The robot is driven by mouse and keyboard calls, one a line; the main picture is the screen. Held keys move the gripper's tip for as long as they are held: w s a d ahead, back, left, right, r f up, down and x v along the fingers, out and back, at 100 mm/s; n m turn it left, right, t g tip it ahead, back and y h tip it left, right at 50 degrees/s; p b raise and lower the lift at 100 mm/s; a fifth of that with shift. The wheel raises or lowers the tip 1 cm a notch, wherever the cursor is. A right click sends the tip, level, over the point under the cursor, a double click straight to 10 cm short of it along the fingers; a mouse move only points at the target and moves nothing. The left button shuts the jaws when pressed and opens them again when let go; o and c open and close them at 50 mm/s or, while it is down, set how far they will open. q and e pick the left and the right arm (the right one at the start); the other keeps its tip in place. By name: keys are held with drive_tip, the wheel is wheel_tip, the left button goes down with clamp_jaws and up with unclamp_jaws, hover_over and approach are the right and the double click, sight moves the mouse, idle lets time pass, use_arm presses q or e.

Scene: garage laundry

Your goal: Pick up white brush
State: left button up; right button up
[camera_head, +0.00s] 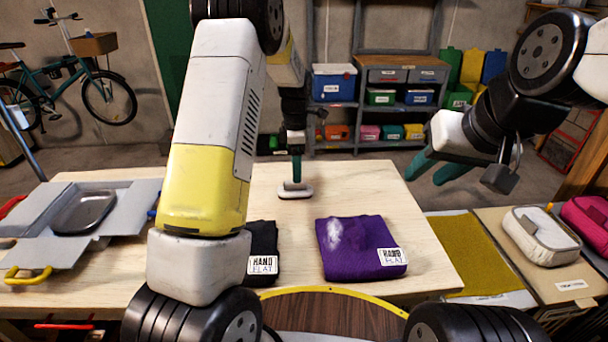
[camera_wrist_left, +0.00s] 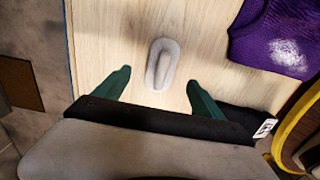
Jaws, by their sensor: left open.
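The white brush (camera_head: 295,190) lies on the wooden table (camera_head: 420,255), towards its far side. In the left wrist view the brush (camera_wrist_left: 162,63) shows as a pale oval with a raised handle along its middle. My left gripper (camera_head: 296,172) is over the brush, its green fingers pointing down. The left wrist view shows these fingers (camera_wrist_left: 158,80) spread apart, one on each side of the brush's near end, with nothing held. My right gripper (camera_head: 437,172) hangs to the right of the table, its green fingers apart and empty.
A folded purple cloth (camera_head: 360,250) and a black cloth (camera_head: 262,245) lie nearer on the table. A grey open box with a metal tray (camera_head: 85,212) is at the left. A mustard mat (camera_head: 465,250) and white pouch (camera_head: 540,235) lie at the right. Bare wood surrounds the brush.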

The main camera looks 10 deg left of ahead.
sight(295, 189)
use_arm(q)
wheel_tip(295, 189, down, 7)
drive_tip(key=shift+s+a+f, duration=0.1)
drive_tip(key=shift+s+a, duration=0.05)
drive_tip(key=c, duration=1.5)
